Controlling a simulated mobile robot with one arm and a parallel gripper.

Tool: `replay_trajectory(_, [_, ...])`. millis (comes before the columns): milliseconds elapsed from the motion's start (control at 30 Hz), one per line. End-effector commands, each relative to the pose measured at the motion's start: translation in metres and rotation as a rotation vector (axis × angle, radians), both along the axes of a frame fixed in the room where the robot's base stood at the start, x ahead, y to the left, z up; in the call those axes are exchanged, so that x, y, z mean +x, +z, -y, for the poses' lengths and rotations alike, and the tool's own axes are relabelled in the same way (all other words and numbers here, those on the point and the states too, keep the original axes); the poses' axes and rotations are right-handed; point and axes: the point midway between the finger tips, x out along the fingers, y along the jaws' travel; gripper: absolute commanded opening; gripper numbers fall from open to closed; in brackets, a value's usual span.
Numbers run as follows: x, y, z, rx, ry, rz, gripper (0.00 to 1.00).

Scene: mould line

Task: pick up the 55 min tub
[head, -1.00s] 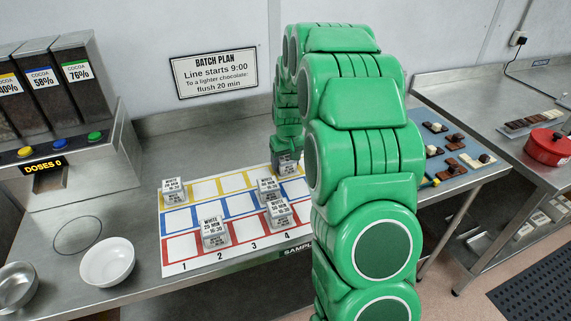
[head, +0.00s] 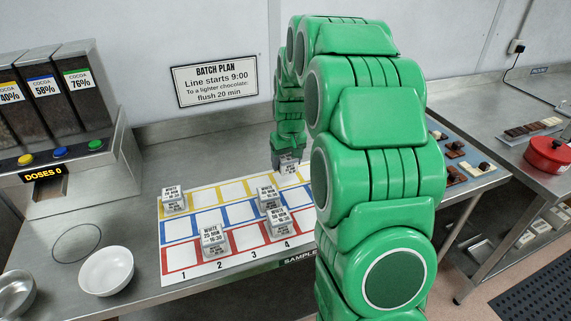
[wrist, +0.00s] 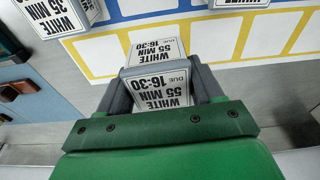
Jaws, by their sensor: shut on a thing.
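The 55 min tub is a small grey tub with white labels reading WHITE, 55 MIN, DUE 16:30; in the wrist view the 55 min tub (wrist: 163,92) sits between the two fingers. My gripper (wrist: 165,80) is shut on its sides. In the head view my gripper (head: 288,157) is at the far right part of the sample mat (head: 187,267), by the yellow row. The held tub (head: 289,166) shows small below it. Whether it is clear of the mat I cannot tell.
Other labelled tubs stand on the mat: one far left (head: 174,200), one front (head: 213,240), two close together (head: 267,194) near the middle right. A neighbouring tub (wrist: 58,14) is at the wrist view's upper left. A white bowl (head: 107,271) stands left; a chocolate board (head: 462,160) right.

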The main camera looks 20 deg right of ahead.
Motion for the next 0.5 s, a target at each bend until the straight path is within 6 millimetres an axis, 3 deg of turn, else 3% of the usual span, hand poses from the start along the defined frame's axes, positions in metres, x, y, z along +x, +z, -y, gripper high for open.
replay_trajectory(300, [-0.034, 0.042, -0.006, -0.001, 0.000, 0.004, 0.32])
replay_trajectory(500, [-0.061, 0.054, -0.011, -0.001, 0.000, 0.003, 0.32])
